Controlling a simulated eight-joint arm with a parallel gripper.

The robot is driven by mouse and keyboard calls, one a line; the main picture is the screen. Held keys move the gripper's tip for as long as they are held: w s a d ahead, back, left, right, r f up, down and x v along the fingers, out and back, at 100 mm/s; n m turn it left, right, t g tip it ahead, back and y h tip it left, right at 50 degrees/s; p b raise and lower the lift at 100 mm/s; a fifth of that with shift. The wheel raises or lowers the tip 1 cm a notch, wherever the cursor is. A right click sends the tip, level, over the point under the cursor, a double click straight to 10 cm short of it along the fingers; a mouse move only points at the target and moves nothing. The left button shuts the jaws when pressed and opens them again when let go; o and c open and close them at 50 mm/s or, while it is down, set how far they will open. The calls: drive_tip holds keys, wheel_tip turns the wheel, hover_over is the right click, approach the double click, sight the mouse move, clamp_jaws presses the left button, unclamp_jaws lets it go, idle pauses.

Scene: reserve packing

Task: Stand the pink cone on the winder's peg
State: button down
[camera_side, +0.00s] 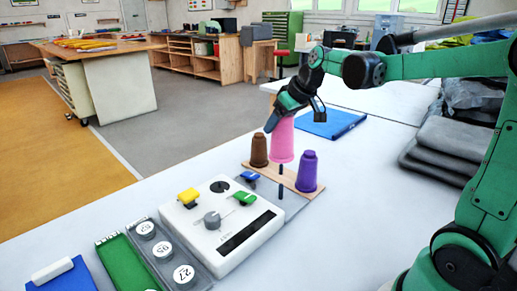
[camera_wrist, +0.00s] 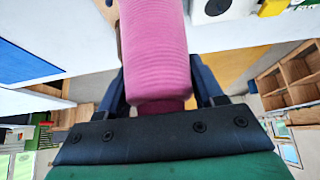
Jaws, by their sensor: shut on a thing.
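The pink cone (camera_side: 282,138) is upright in my gripper (camera_side: 294,110), which is shut on its upper part. The cone hangs above the wooden board (camera_side: 257,171), between the brown cone (camera_side: 259,151) and the purple cone (camera_side: 307,171). A short dark peg (camera_side: 281,169) shows just below the cone's base; I cannot tell whether they touch. Another dark peg (camera_side: 281,194) shows in front of the board; which peg belongs to the winder is unclear. In the wrist view the pink cone (camera_wrist: 155,45) lies between my gripper's two fingers (camera_wrist: 160,88).
A white machine (camera_side: 222,222) with a grey knob and yellow, green and blue clips stands front left. Beside it are a tray of numbered round pieces (camera_side: 164,250) and a green tray (camera_side: 127,263). A blue mat (camera_side: 328,123) lies behind; grey folded stacks (camera_side: 440,150) are at right.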

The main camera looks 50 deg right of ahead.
sight(284, 141)
drive_tip(key=shift+s+a+f, duration=0.5)
drive_tip(key=shift+s+f, duration=0.05)
drive_tip(key=shift+f, duration=2.2)
drive_tip(key=shift+f, duration=0.85)
drive_tip(key=shift+f, duration=0.65)
drive_tip(key=shift+f, duration=1.2)
drive_tip(key=shift+c, duration=0.2)
unclamp_jaws()
drive_tip(key=shift+o, duration=0.2)
drive_tip(key=shift+r, duration=0.1)
